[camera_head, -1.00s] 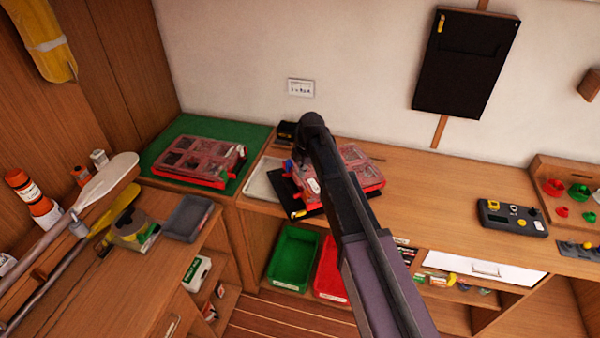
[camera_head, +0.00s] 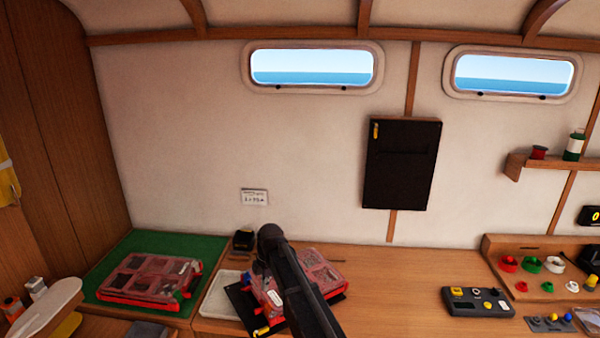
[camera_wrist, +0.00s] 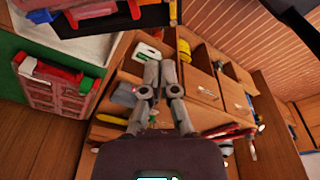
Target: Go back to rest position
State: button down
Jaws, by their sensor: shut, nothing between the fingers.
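My gripper (camera_wrist: 160,62) shows in the wrist view with its two grey fingers together and nothing between them. It points toward wooden shelving with small goods, and it appears clear of contact. In the head view my dark arm rises from the bottom centre, in front of a red organiser case (camera_head: 322,275) on the bench. The gripper itself cannot be made out there.
A closed red case (camera_head: 148,281) lies on a green mat (camera_head: 206,247) at left. A white tray (camera_head: 215,300) lies beside it. A grey control box (camera_head: 478,302) sits at right. A black panel (camera_head: 402,165) hangs on the wall. Bare bench lies between the case and control box.

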jog(key=s+d+f+m+b, duration=0.2)
jog(key=s+d+m, duration=0.4)
jog(key=d+m, duration=0.2)
jog(key=s+d+f+m+h+b, duration=0.1)
jog(key=s+d+f+m+b, duration=0.2)
jog(key=s+d+m, duration=0.4)
jog(key=s+d+f+m+b, duration=0.2)
jog(key=s+d+m, duration=0.5)
jog(key=d, duration=0.8)
jog(key=shift+d+f+m+h, duration=0.15)
jog(key=shift+f+m+h, duration=0.25)
jog(key=shift+m, duration=0.8)
